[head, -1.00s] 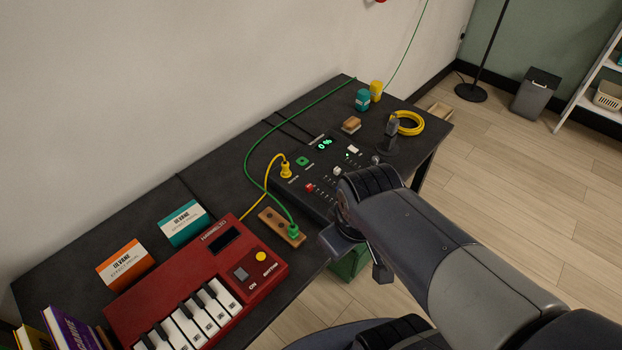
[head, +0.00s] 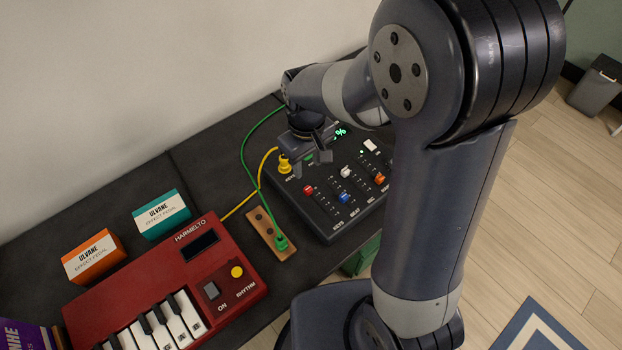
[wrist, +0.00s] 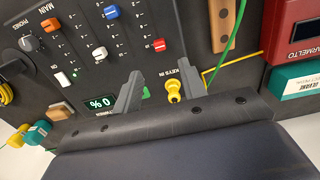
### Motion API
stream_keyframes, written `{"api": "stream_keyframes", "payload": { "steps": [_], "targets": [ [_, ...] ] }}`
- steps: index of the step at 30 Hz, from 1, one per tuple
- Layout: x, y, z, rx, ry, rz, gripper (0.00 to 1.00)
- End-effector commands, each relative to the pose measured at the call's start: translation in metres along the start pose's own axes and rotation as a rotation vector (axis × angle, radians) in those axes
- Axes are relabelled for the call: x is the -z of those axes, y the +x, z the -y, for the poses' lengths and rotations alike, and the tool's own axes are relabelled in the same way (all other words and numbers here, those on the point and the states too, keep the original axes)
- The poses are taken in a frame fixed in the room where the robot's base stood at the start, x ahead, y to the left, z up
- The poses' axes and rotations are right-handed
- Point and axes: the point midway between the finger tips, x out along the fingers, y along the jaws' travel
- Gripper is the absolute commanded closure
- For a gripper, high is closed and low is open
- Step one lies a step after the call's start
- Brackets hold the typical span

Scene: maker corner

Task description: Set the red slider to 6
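The red slider (head: 308,189) is the leftmost knob on the black mixer (head: 330,232), at the upper end of its marked track. It also shows in the wrist view (wrist: 131,48). The track numbers are too small to read. My gripper (head: 311,163) hangs above the mixer's back left part, near the red slider and the yellow plug. In the wrist view my gripper (wrist: 160,84) has its two fingers spread apart with nothing between them.
White (head: 345,171), blue (head: 344,197) and orange (head: 379,179) sliders stand close by. A yellow plug (head: 284,165) and cable rise beside the fingers. A green cable (head: 245,150) runs to a wooden block (head: 262,228). A red keyboard (head: 215,270) stands left.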

Motion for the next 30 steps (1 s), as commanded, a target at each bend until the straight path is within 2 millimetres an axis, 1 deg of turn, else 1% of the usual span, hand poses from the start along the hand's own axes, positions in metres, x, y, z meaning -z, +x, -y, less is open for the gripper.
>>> {"api": "stream_keyframes", "payload": {
  "steps": [3, 9, 12, 15, 21, 29, 30],
  "targets": [
    [-0.002, 0.022, 0.000, 0.002, 0.000, 0.006, 0.60],
    [-0.001, 0.060, 0.000, 0.001, 0.001, 0.005, 0.60],
    [-0.002, 0.074, 0.000, 0.001, 0.001, 0.005, 0.60],
    [-0.001, 0.085, 0.000, 0.001, 0.001, 0.003, 0.60],
    [-0.001, 0.094, 0.000, 0.000, 0.001, 0.000, 0.60],
    [-0.001, 0.095, 0.000, 0.000, 0.001, -0.001, 0.60],
    [-0.001, 0.095, 0.000, 0.000, 0.001, -0.001, 0.63]
  ]
}}
